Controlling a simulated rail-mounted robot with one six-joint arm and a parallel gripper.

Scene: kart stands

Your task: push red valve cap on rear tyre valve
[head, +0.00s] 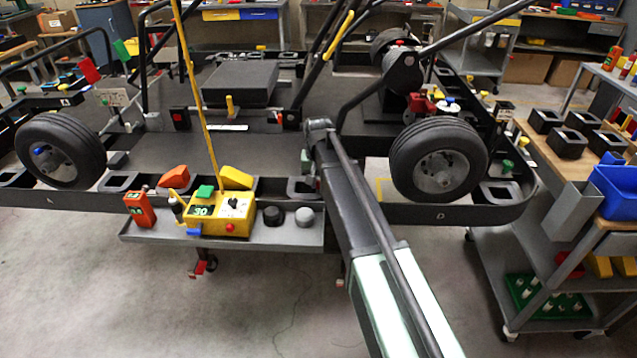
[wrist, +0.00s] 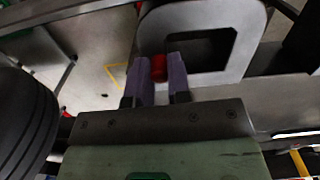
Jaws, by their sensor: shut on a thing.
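My gripper (wrist: 159,72) is shut on a small red cap (wrist: 158,68), held between the two grey-purple fingertips in the wrist view. The cap is clear of the tyre. In the head view my arm hides the cap and most of the gripper. The rear tyre (head: 437,160), black with a grey hub, is on the right of the kart in the head view, to the right of my arm. The tyre also shows at the left edge of the wrist view (wrist: 22,120), apart from the fingers. I cannot make out the valve.
A grey square-holed holder (wrist: 247,50) is just beyond the fingertips in the wrist view. A grey shelf (head: 265,243) carries a yellow meter box (head: 219,213) left of my arm. Another tyre (head: 60,150) is at far left. A cart (head: 560,250) stands at right.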

